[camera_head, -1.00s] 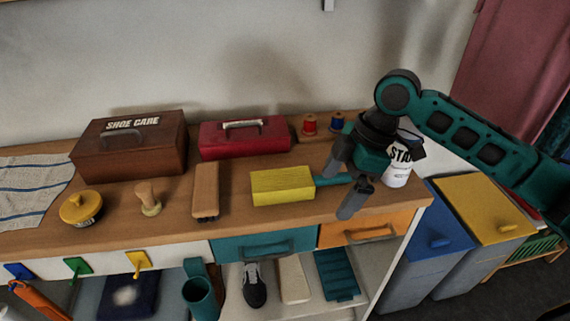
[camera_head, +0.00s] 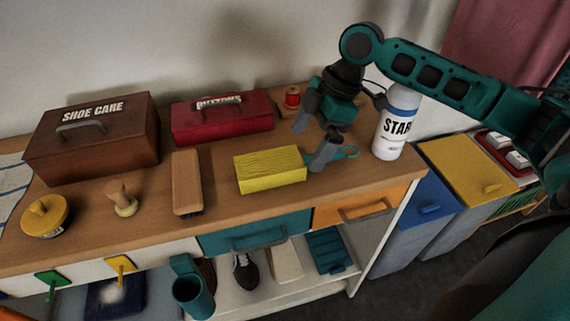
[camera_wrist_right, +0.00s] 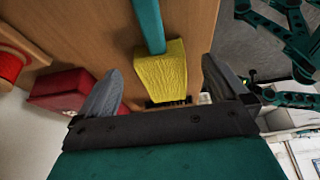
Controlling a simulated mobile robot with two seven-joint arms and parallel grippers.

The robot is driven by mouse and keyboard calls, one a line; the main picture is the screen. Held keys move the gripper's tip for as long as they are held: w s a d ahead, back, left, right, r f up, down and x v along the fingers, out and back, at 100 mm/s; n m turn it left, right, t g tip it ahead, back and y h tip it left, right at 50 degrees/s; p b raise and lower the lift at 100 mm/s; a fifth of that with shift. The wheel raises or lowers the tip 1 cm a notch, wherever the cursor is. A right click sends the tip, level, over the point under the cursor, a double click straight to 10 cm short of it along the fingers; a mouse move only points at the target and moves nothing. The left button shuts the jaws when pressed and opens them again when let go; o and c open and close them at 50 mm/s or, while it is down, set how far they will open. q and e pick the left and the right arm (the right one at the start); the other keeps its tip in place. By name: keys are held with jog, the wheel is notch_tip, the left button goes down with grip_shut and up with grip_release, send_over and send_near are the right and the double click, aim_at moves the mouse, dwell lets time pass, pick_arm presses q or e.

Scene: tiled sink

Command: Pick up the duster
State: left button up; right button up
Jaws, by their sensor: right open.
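The duster (camera_head: 270,170), a yellow block-shaped head with a teal handle, lies on the wooden counter near its front edge. Its handle points right, with a loop at the end. My right gripper (camera_head: 314,138) is open and empty at the handle, close to the yellow head; its fingers hide part of the handle. In the right wrist view the yellow head (camera_wrist_right: 163,72) shows between the two spread fingers of the gripper (camera_wrist_right: 162,88), and the handle runs up to the top edge. I cannot tell whether a finger touches the handle. My left gripper is not in view.
A white starch bottle (camera_head: 396,125) stands right of the gripper. Behind are a red tin (camera_head: 222,122), a spool (camera_head: 292,97) and a brown shoe care box (camera_head: 92,142). A wooden brush (camera_head: 187,182) lies left of the duster. Bins (camera_head: 460,172) stand right of the counter.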

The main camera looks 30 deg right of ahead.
aim_at(301, 155)
jog(key=x, duration=0.4)
jog(key=shift+a+f, duration=0.1)
jog(key=shift+f, duration=0.3)
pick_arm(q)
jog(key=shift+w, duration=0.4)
pick_arm(e)
jog(key=shift+c, duration=0.4)
jog(key=c, duration=0.8)
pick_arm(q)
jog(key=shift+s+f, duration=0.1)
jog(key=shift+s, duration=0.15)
pick_arm(e)
jog(key=shift+r, duration=0.2)
